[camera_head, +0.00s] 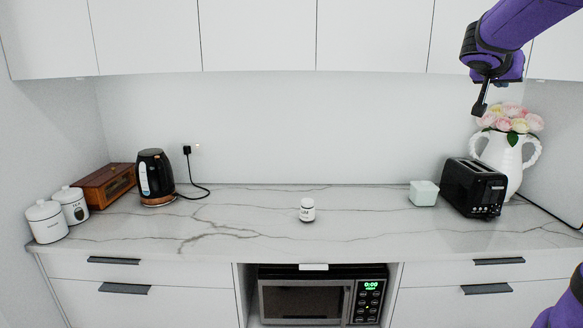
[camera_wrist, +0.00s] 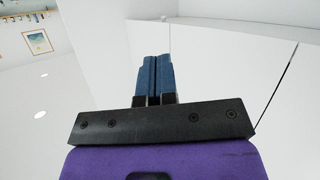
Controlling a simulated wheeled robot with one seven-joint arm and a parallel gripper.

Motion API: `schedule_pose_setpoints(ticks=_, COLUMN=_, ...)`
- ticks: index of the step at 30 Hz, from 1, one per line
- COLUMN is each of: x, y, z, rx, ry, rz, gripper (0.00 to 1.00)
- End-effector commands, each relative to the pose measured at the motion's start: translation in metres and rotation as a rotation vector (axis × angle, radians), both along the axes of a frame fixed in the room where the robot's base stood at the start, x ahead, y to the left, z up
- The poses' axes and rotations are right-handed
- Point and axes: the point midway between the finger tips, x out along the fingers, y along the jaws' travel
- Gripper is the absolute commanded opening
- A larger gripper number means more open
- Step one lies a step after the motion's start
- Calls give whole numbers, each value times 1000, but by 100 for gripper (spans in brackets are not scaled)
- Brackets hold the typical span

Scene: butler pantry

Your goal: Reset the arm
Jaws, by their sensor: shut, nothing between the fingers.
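My gripper (camera_head: 480,107) hangs at the upper right in the head view, in front of the upper cabinets and above the toaster. The purple arm reaches in from the top right corner. In the wrist view my gripper (camera_wrist: 154,60) has its two blue fingers side by side, shut with nothing between them. It points toward the white cabinet fronts and ceiling. It is apart from everything on the counter.
A black toaster (camera_head: 473,188), a white flower vase (camera_head: 500,160) and a pale box (camera_head: 423,193) stand on the right. A small white jar (camera_head: 307,210) is mid-counter. A kettle (camera_head: 154,177), wooden box (camera_head: 108,186) and canisters (camera_head: 47,222) stand left. White upper cabinets (camera_head: 373,35) are near my arm.

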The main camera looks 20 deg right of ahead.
Motion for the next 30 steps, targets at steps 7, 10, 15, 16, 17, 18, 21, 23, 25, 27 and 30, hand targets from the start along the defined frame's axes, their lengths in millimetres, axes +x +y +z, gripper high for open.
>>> schedule_pose_setpoints(ticks=7, x=-50, y=128, z=-44, rx=207, ry=202, rz=202, gripper=0)
schedule_pose_setpoints(ticks=10, x=-75, y=176, z=-67, rx=289, ry=291, rz=321, gripper=0)
schedule_pose_setpoints(ticks=15, x=-121, y=258, z=-109, rx=414, ry=436, rz=575, gripper=0)
schedule_pose_setpoints(ticks=16, x=-130, y=271, z=-116, rx=432, ry=460, rz=623, gripper=0)
schedule_pose_setpoints(ticks=17, x=-139, y=283, z=-123, rx=449, ry=481, rz=673, gripper=0)
schedule_pose_setpoints(ticks=18, x=-149, y=299, z=-131, rx=470, ry=507, rz=736, gripper=0)
schedule_pose_setpoints(ticks=21, x=-173, y=331, z=-149, rx=509, ry=556, rz=879, gripper=0)
schedule_pose_setpoints(ticks=23, x=-183, y=345, z=-156, rx=524, ry=577, rz=945, gripper=0)
schedule_pose_setpoints(ticks=25, x=-192, y=356, z=-162, rx=536, ry=591, rz=1003, gripper=0)
schedule_pose_setpoints(ticks=27, x=-197, y=362, z=-166, rx=543, ry=600, rz=1036, gripper=0)
schedule_pose_setpoints(ticks=30, x=-199, y=365, z=-168, rx=545, ry=604, rz=1049, gripper=0)
